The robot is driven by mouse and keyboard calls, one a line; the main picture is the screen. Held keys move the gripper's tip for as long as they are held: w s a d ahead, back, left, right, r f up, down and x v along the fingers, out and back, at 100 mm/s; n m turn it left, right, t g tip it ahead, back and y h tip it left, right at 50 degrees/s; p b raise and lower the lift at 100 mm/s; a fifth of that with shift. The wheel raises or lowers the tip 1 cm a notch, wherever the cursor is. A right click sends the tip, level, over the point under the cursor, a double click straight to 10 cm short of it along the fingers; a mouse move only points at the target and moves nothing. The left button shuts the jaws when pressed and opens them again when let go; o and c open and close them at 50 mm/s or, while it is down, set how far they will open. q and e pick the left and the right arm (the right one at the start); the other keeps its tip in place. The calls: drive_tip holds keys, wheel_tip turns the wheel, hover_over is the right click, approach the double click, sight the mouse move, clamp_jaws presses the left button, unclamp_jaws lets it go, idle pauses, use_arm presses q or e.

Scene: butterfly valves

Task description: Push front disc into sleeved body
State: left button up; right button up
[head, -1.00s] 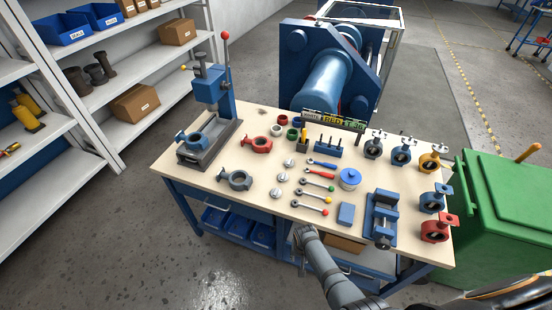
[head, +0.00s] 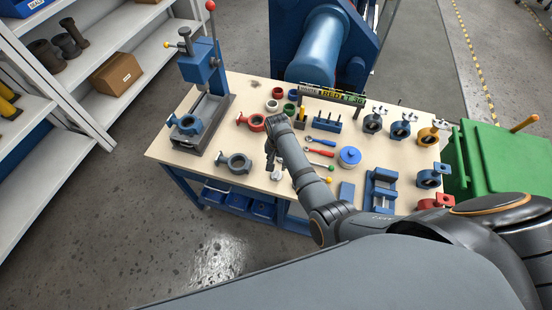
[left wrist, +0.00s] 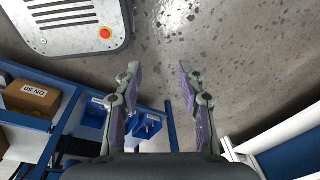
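Small silver discs stand in a column on the bench; the front one (head: 277,173) shows just below my right gripper (head: 270,160), which partly hides the others. My right gripper points down beside the discs; whether its fingers are apart is too small to tell. A blue valve body (head: 187,126) sits on the base of the blue press at the left. A grey body (head: 235,163) lies on the bench in front and a red body (head: 252,122) behind it. I cannot tell which body holds a sleeve. My left gripper (left wrist: 160,75) is open and empty above the floor.
The lever press (head: 205,65) stands at the bench's left end. A green bin (head: 495,160) stands beside the bench. Bare tabletop lies around the grey body.

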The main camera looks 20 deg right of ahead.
sight(276, 174)
drive_tip(key=shift+f+b, duration=0.45)
drive_tip(key=shift+f, duration=0.3)
drive_tip(key=shift+w+f+b, duration=0.4)
drive_tip(key=shift+f+b, duration=0.15)
drive_tip(key=shift+f, duration=0.2)
drive_tip(key=f+b, duration=0.1)
drive_tip(key=f, duration=0.1)
drive_tip(key=w+f+b, duration=0.1)
drive_tip(key=b, duration=0.1)
drive_tip(key=shift+f+b, duration=0.3)
drive_tip(key=shift+f, duration=0.05)
drive_tip(key=shift+s+f, duration=0.15)
drive_tip(key=shift+f, duration=0.15)
drive_tip(key=shift+f+b, duration=0.4)
drive_tip(key=shift+f, duration=0.45)
drive_tip(key=c, duration=0.3)
drive_tip(key=shift+c, duration=1.1)
clamp_jaws()
use_arm(q)
wheel_tip(276, 174, down, 7)
drive_tip(key=w, duration=0.2)
drive_tip(key=shift+w, duration=0.35)
